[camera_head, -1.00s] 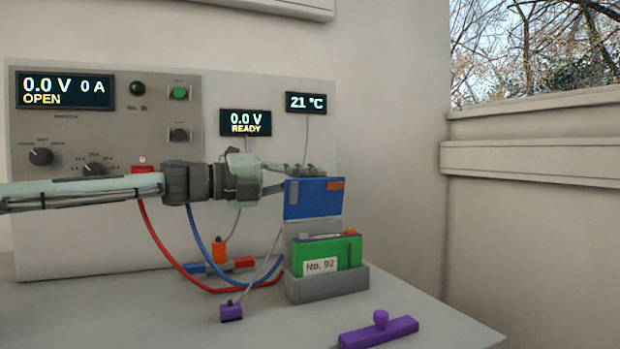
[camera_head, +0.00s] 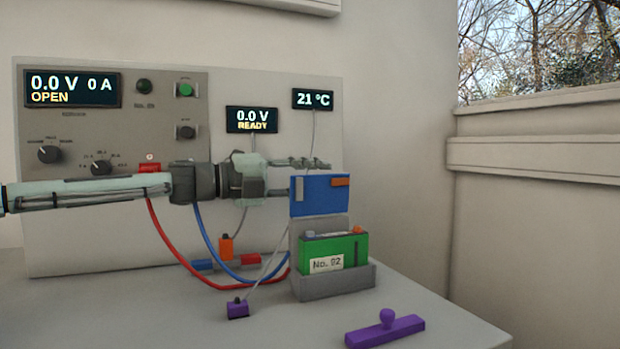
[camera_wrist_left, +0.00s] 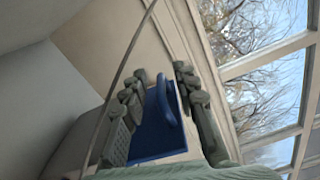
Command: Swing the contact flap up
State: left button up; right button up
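The contact flap (camera_head: 319,198) is a blue plate with a grey strip and an orange strip on its face. My left gripper (camera_head: 318,164) is just above and behind the flap's top edge in the head view. In the left wrist view the flap (camera_wrist_left: 150,138) and its curved blue handle (camera_wrist_left: 166,104) appear between my two spread fingers, with no clear grip on it. My right gripper is in neither view.
The cycler panel (camera_head: 110,220) stands behind my left arm, its display reading OPEN. Red and blue cables run to the holder. A purple handled bar (camera_head: 385,331) and a small purple block (camera_head: 237,309) lie on the table.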

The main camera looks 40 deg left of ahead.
pick_arm(q)
jog(key=shift+s, duration=0.1)
jog(key=v, duration=1.2)
